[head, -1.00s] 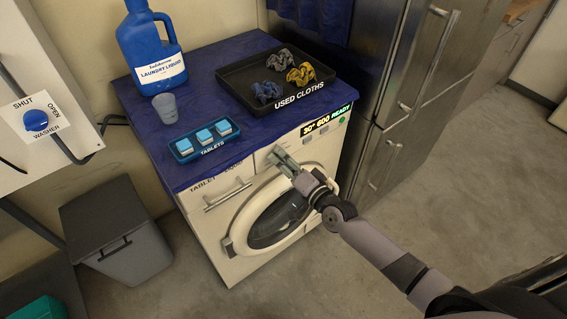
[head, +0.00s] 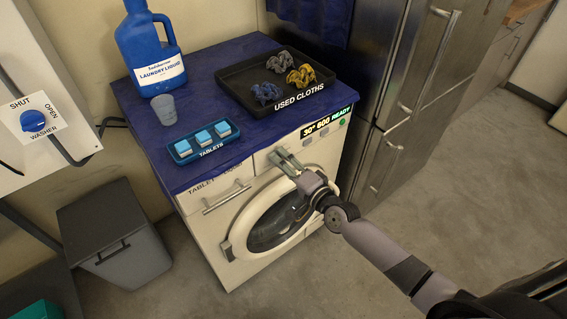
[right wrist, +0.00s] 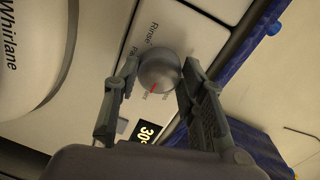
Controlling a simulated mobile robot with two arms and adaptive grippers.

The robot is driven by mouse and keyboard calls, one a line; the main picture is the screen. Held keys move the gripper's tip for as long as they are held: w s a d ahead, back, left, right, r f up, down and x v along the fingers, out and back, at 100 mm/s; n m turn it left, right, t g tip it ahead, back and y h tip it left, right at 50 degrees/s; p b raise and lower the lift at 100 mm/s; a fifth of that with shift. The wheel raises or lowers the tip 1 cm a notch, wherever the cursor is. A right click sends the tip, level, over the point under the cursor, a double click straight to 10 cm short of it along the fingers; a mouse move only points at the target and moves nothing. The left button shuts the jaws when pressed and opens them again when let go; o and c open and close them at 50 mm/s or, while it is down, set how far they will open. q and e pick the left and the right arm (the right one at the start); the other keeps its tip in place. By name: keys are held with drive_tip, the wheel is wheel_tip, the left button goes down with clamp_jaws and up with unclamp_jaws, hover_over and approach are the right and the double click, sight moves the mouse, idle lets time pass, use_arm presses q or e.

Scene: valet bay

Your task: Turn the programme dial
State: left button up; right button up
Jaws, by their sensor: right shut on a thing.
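The white washer (head: 226,255) stands below the blue worktop with its round door (head: 280,222) shut. My right gripper (head: 277,157) is at the washer's front panel, left of the lit display (head: 327,122), which shows 30° and READY. In the right wrist view, the grey round programme dial (right wrist: 158,70) sits between the fingers of my right gripper (right wrist: 160,80), which are shut on its sides. A red mark shows on the dial, and printed words such as "Rinse" lie around it. The gripper hides the dial in the head view. My left gripper is out of view.
On the worktop are a blue laundry liquid jug (head: 152,50), a cup (head: 164,109), a tablets tray (head: 180,152) and a used-cloths tray (head: 232,88). A steel fridge (head: 415,80) stands close on the right. A grey bin (head: 110,235) stands left of the washer.

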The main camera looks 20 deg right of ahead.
drive_tip(key=o, duration=1.2)
drive_tip(key=shift+c, duration=0.2)
drive_tip(key=v, duration=1.2)
